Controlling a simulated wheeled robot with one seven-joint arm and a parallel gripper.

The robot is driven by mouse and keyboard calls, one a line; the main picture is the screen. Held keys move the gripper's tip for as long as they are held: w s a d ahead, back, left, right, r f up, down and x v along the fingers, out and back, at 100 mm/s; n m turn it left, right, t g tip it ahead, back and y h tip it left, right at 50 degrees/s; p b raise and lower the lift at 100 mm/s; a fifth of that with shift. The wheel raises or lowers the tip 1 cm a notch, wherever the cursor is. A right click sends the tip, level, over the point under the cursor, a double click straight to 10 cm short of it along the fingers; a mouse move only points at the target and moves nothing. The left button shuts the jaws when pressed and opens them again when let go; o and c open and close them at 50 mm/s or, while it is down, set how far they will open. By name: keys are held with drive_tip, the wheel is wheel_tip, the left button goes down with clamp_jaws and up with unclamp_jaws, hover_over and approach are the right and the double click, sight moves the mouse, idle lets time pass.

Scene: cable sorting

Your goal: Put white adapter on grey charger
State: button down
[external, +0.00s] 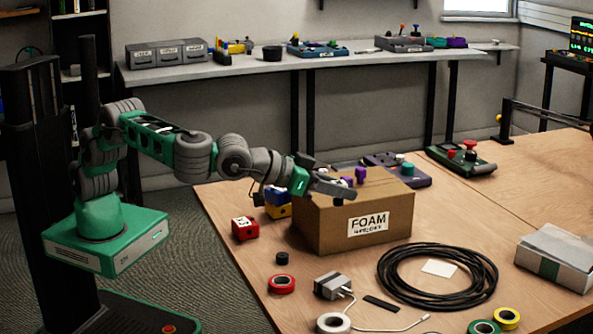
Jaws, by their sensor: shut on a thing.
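A grey charger (333,286) lies on the wooden table in front of the cardboard box, with a thin white cable running right to a small plug end (425,317). My gripper (340,189) is over the top of the cardboard box (320,222) labelled FOAM, behind and above the charger and well apart from it. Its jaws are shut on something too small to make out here. I cannot clearly pick out a white adapter. A flat white square (439,268) lies inside the black cable coil (395,281).
Purple pieces (361,175) show by my gripper at the box top. A red tape roll (282,284), a white tape roll (333,323), a black strip (381,304) and a red cube (245,229) lie near the charger. A white-and-green box (555,257) stands at right.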

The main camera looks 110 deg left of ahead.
drive_tip(key=s+d+r+m+h+p, duration=0.1)
drive_tip(key=s+d+r, duration=0.3)
drive_tip(key=s+r, duration=0.4)
drive_tip(key=s+f+m+t+h, duration=0.1)
drive_tip(key=s+f, duration=0.1)
drive_tip(key=s, duration=0.1)
drive_tip(key=m+h, duration=0.1)
hover_over(335, 279)
drive_tip(key=shift+t, duration=0.3)
drive_tip(key=f, duration=1.1)
drive_tip(key=s+f, duration=0.1)
drive_tip(key=f, duration=0.4)
drive_tip(key=shift+f, duration=0.3)
drive_tip(key=shift+w+f, duration=0.5)
drive_tip(key=shift+f, duration=1.45)
drive_tip(key=shift+f, duration=0.1)
